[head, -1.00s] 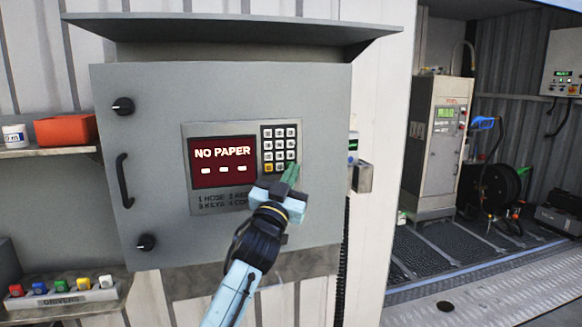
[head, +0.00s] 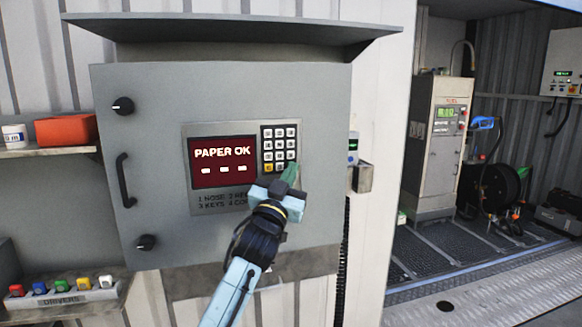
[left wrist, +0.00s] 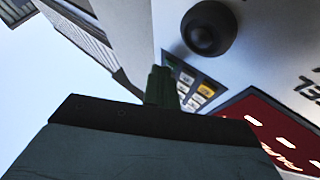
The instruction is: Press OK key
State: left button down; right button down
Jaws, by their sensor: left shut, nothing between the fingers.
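The keypad (head: 280,146) sits on the grey cabinet's panel, right of a dark red screen (head: 222,163) reading "PAPER OK". It has pale keys and a yellow key (head: 268,168) at its bottom left. My left gripper (head: 291,174) is shut and empty, its green fingertips at the keypad's lower right corner, hiding the keys there. In the left wrist view the fingertips (left wrist: 160,80) are close to the keypad, beside the yellow key (left wrist: 206,91). A small green patch (left wrist: 171,61) beside them may be the OK key; no label is legible. I cannot tell whether they touch a key.
The grey cabinet (head: 150,200) has a hood (head: 230,29) jutting out above and a black handle (head: 124,180) at left. A round black knob (left wrist: 209,28) stands out near the fingers. A driver rack (head: 62,297) is at lower left. An open bay with a pump (head: 436,140) is at right.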

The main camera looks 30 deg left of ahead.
pick_arm(q)
jog(key=shift+s+d, duration=0.55)
jog(key=shift+d, duration=0.05)
jog(key=shift+s+d+p, duration=0.65)
jog(key=shift+s+d, duration=0.95)
jog(key=shift+d, duration=0.3)
jog(key=s+d, duration=0.4)
jog(key=d, duration=0.1)
jog(key=shift+s+d+p, duration=0.15)
jog(key=shift+s+p, duration=0.15)
